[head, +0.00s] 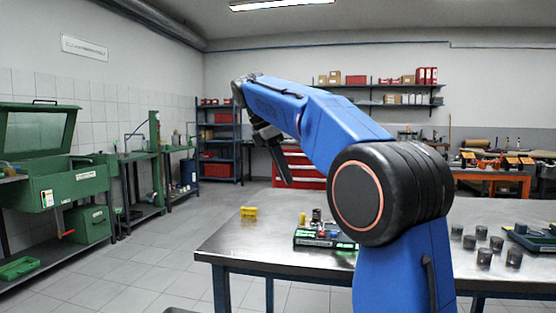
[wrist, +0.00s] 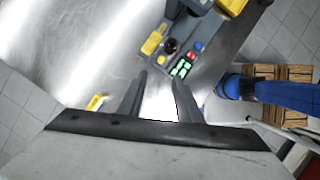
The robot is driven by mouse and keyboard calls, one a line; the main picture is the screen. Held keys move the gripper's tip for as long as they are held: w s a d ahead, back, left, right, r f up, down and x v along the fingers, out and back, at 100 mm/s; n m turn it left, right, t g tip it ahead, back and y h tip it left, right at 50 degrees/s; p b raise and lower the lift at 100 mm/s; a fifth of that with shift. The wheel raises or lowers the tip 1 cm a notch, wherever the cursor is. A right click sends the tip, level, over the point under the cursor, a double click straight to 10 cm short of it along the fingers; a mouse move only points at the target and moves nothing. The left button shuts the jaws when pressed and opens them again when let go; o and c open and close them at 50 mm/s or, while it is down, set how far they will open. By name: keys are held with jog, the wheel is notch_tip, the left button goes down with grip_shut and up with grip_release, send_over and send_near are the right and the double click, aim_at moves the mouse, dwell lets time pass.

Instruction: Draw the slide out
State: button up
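A grey device (head: 322,238) with green-lit displays and red and blue buttons sits near the left end of the metal table. In the wrist view the device (wrist: 187,35) also shows a black knob and yellow parts. I cannot pick out a slide for certain. My gripper (head: 288,180) hangs in the air beyond the table's left part in the head view. In the wrist view its two fingers (wrist: 160,79) stand apart with nothing between them, pointing towards the device but apart from it.
The metal table (head: 240,240) has bare space around the device. A yellow block (head: 248,212) lies at its far left. Several dark cylinders (head: 485,257) stand at the right. Wooden crates (wrist: 285,85) are on the floor beside the table in the wrist view.

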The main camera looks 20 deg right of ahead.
jog(key=shift+v, duration=2.2)
